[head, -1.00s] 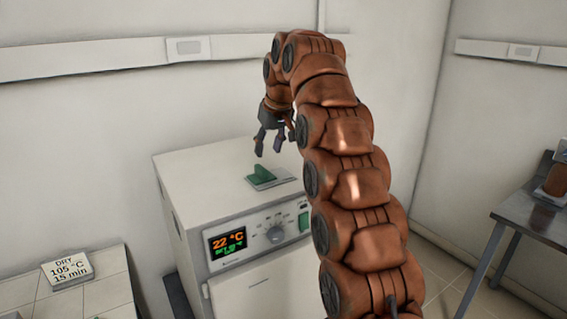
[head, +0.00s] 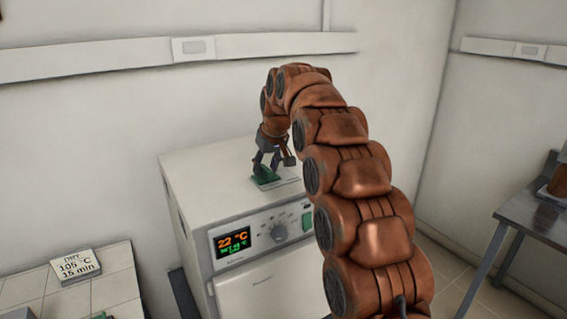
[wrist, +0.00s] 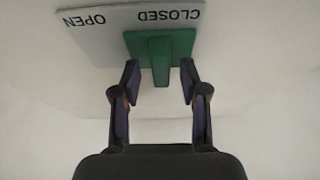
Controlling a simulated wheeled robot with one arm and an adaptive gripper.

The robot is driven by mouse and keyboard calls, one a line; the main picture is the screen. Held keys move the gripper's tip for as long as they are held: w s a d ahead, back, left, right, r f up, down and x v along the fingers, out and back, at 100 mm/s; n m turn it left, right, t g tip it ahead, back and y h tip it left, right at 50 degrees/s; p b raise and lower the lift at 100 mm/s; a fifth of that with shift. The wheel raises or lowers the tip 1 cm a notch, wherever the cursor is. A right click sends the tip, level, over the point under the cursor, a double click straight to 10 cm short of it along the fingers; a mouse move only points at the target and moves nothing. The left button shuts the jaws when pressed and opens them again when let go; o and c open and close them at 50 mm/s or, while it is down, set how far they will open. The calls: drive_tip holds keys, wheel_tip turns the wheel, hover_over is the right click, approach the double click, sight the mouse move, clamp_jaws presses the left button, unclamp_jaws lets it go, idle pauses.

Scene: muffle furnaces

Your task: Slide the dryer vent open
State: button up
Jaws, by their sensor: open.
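The dryer (head: 200,173) is a white box with a front control panel. On its top is the vent, a green slider (head: 262,176) on a pale plate. In the wrist view the green slider (wrist: 161,48) has a raised tab and sits at the CLOSED end of the plate (wrist: 90,30); the OPEN end lies to the left and is bare. My gripper (head: 266,170) is low over the vent, and partly hides it in the head view. In the wrist view my gripper (wrist: 160,82) is open, with one finger on each side of the tab and visible gaps between.
A metal table (head: 540,222) stands at right. The wall is close behind the dryer.

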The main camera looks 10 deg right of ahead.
drive_tip(key=shift+f, duration=0.2)
drive_tip(key=shift+a, duration=0.1)
drive_tip(key=shift+c, duration=0.2)
clamp_jaws()
idle(0.3)
